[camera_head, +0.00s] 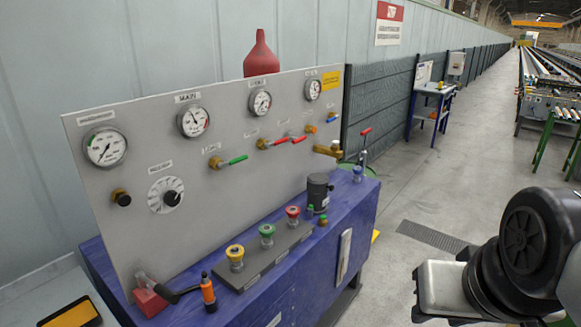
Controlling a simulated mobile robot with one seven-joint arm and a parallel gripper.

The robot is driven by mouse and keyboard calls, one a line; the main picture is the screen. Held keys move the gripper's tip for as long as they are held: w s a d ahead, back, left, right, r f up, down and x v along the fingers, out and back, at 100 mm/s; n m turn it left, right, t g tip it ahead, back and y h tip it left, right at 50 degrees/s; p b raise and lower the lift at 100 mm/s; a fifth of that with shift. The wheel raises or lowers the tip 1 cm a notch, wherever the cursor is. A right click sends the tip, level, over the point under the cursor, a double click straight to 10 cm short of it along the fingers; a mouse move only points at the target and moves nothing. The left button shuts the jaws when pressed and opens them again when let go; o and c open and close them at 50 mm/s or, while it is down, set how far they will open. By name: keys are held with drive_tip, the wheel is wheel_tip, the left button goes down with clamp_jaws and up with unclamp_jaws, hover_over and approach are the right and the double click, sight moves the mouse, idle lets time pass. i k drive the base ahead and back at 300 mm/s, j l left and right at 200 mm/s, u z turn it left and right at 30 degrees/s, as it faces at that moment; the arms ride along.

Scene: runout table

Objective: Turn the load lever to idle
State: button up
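A grey panel (235,133) stands upright on a blue bench (345,222) on the left. The panel has valves with a green handle (236,160) and red handles (279,141). Part of my arm fills the lower right, apart from the bench. My gripper's fingers do not show.
Several round gauges (105,147) and a dial knob (167,195) are on the panel. Yellow, green and red buttons (292,214) and a dark cylinder (319,190) stand on the bench. The floor (400,200) right of the bench is clear; roller tables (550,100) lie far right.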

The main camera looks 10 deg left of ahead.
sight(222, 166)
drive_tip(key=u, duration=1.05)
drive_tip(key=i+l+z, duration=0.15)
drive_tip(key=i+l, duration=0.65)
drive_tip(key=i, duration=0.1)
